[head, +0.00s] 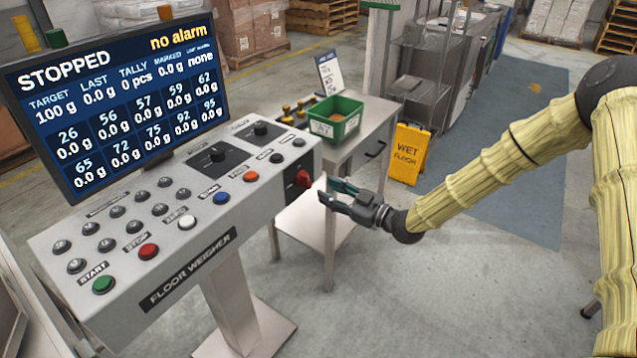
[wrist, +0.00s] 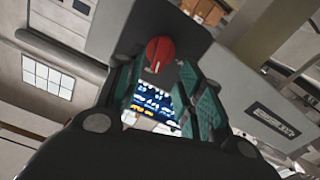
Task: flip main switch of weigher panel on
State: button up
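The weigher panel (head: 185,225) is a grey sloped console marked FLOOR WEIGHER. Its main switch (head: 303,179) is a red rotary knob on a dark plate on the right end face. My gripper (head: 322,192) is just right of the switch, pointing at it. In the wrist view the red knob (wrist: 160,54) shows ahead, between and slightly beyond the tips of the two green-padded fingers (wrist: 158,75). The fingers are apart with nothing held between them. I cannot tell whether they touch the knob. The screen (head: 115,90) reads STOPPED and "no alarm".
A steel side table (head: 365,140) with a green bin (head: 335,118) stands close behind my gripper. A yellow wet floor sign (head: 408,152) stands beyond it. The console top carries coloured push buttons (head: 187,222) and two black rotary knobs (head: 217,152). The floor at front right is clear.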

aim_at(310, 183)
jog(key=p+x, duration=0.1)
jog(key=x, duration=0.5)
jog(key=shift+w+a, duration=0.1)
jog(key=shift+a, duration=0.1)
jog(key=shift+f, duration=0.1)
grip_shut()
